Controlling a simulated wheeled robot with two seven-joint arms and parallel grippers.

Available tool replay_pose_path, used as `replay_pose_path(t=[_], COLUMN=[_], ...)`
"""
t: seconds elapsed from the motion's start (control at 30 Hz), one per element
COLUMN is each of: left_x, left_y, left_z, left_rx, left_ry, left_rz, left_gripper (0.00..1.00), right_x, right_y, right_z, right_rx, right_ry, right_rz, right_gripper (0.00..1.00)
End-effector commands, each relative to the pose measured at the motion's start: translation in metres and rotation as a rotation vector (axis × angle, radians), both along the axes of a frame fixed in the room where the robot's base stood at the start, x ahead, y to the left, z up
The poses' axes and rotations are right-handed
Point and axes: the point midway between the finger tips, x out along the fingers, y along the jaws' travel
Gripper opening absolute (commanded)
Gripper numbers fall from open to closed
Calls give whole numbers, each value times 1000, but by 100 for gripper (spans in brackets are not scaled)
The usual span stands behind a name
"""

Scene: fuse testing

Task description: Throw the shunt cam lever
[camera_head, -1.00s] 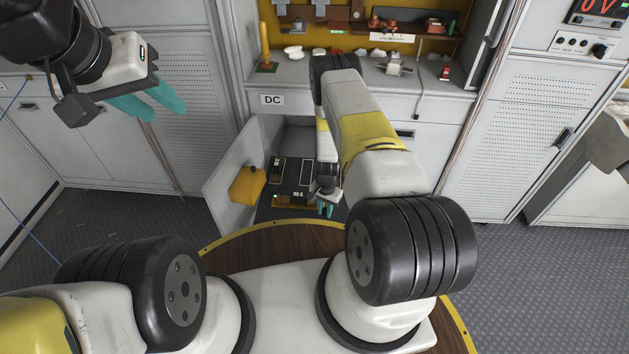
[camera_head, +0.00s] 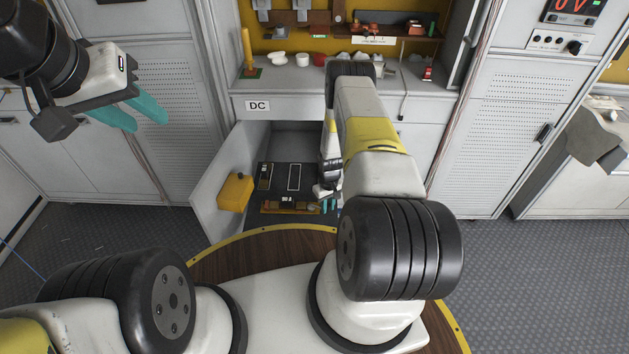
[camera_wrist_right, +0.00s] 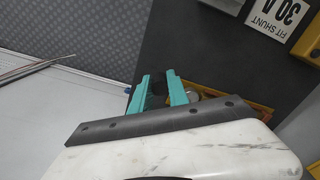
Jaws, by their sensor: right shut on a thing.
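The open lower drawer holds a fixture with an orange-yellow frame (camera_head: 290,207), which also shows in the right wrist view (camera_wrist_right: 225,88). My right gripper (camera_head: 331,204) is low in the drawer, at the frame's right end. In the right wrist view, the teal fingers of my right gripper (camera_wrist_right: 161,92) stand around a small dark thing, possibly the shunt cam lever; its shape is mostly hidden. A round metallic part sits just right of the fingers. My left gripper (camera_head: 135,113) is empty, fingers apart, high at the left.
A white label reading "FIT SHUNT 30 A" (camera_wrist_right: 277,17) lies on the dark panel. A yellow box (camera_head: 236,192) is on the drawer's left side. The counter (camera_head: 300,75) above carries small parts. The drawer walls lie close around my right arm.

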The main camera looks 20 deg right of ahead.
Motion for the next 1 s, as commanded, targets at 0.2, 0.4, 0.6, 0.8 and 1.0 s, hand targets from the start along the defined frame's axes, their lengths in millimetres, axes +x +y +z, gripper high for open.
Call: replay_pose_path(t=[0.2,0.4,0.6,0.8,1.0], left_x=[0,0,0,0,0], left_y=[0,0,0,0,0], left_z=[0,0,0,0,0], left_rx=[0,0,0,0,0], left_ry=[0,0,0,0,0], left_rz=[0,0,0,0,0], left_gripper=[36,36,36,36,36], right_x=[9,16,21,24,25], right_y=[-12,-15,-16,-16,-16], right_z=[-2,-2,-3,-3,-3], right_rx=[-3,-2,-3,-1,-1], right_ry=[2,4,5,4,4], right_rz=[181,314,400,440,449], right_gripper=[0,0,0,0,0])
